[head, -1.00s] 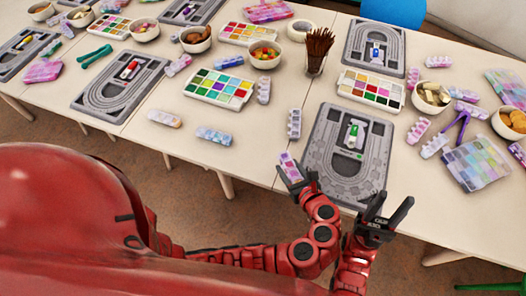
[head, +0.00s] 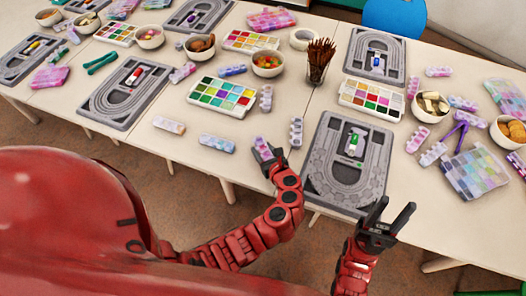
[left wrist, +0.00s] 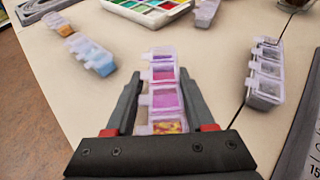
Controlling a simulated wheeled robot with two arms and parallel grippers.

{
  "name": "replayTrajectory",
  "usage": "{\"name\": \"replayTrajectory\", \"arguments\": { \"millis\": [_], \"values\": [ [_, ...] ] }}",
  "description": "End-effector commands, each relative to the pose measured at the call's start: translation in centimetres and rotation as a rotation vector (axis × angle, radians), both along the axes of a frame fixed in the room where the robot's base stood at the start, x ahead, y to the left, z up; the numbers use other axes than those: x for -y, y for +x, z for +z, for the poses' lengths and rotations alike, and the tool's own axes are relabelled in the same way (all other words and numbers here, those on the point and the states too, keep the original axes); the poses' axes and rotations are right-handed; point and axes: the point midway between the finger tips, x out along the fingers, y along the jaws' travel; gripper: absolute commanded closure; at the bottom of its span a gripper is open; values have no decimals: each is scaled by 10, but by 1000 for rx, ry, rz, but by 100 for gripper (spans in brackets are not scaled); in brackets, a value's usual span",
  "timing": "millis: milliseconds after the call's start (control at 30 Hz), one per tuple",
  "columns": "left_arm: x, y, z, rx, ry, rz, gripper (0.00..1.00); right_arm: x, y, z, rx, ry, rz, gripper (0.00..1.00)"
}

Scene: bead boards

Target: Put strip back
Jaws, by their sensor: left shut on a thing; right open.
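My left gripper (head: 268,158) is shut on a purple-lidded strip (head: 263,146) of small compartments. In the left wrist view the strip (left wrist: 164,95) stands between the two fingers, with pink, purple and patterned contents. It is over the table near the front edge; I cannot tell whether it touches the top. My right gripper (head: 388,222) is open and empty in front of the near grey bead board (head: 318,180). Other strips lie nearby: a clear grey one (head: 296,132), a lilac one (head: 266,98), a blue one (head: 216,143) and an orange-tinted one (head: 169,125).
A paint palette (head: 221,95) lies behind the strips. A cup of brown sticks (head: 318,65) stands further back. A bowl (head: 267,65) is behind the palette. The tabletop between the held strip and the blue strip is bare.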

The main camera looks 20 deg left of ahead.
Motion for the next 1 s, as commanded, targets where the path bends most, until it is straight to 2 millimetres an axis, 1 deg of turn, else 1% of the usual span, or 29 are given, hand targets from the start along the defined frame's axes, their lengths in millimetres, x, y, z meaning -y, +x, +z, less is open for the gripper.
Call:
{"name": "replayTrajectory", "arguments": {
  "millis": [100, 167, 367, 400, 533, 567, 867, 1000],
  "values": [
    [0, 1, -12, 1, 1, 0, 99, 0, 0, 2, 0, 0, 0, 54],
    [0, 0, -17, 0, 2, 1, 99, 0, 0, 2, 0, 0, 0, 54],
    [0, 0, -18, 1, 0, 0, 99, 0, 0, 2, 0, 0, 0, 54],
    [0, 0, -18, 2, 0, -1, 42, 0, 0, 2, 0, 0, 0, 54],
    [0, 0, -18, 2, 0, -1, 19, 0, 0, 2, 0, 0, 0, 54],
    [0, 0, -18, 2, 0, -1, 16, 0, 0, 2, 0, 0, 0, 54],
    [2, -1, -18, 3, 0, -1, 16, 0, 0, 1, 0, 0, 0, 54],
    [12, -10, -13, 5, -3, -6, 16, 0, 0, -1, 0, 0, 0, 54]
  ]
}}
